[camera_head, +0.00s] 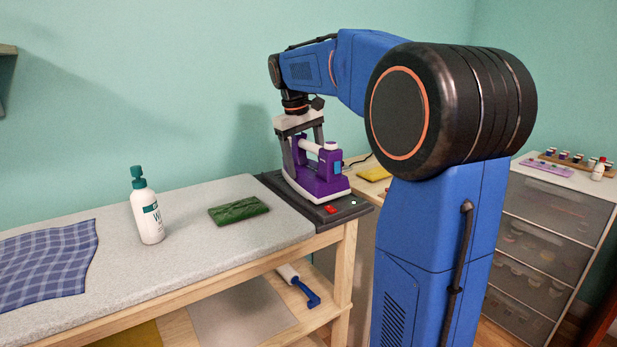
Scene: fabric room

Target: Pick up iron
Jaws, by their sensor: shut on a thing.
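The purple and white iron (322,176) is at the right end of the table, on or just above a dark base (335,212) with a red switch. I cannot tell whether its soleplate touches the base. My gripper (304,145) points down from above, with its fingers shut on the iron around the upper, handle part. The exact contact of the fingers is partly hidden by the iron's body.
A lint roller (298,283) lies on the shelf below. A drawer unit (545,235) stands at the right.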

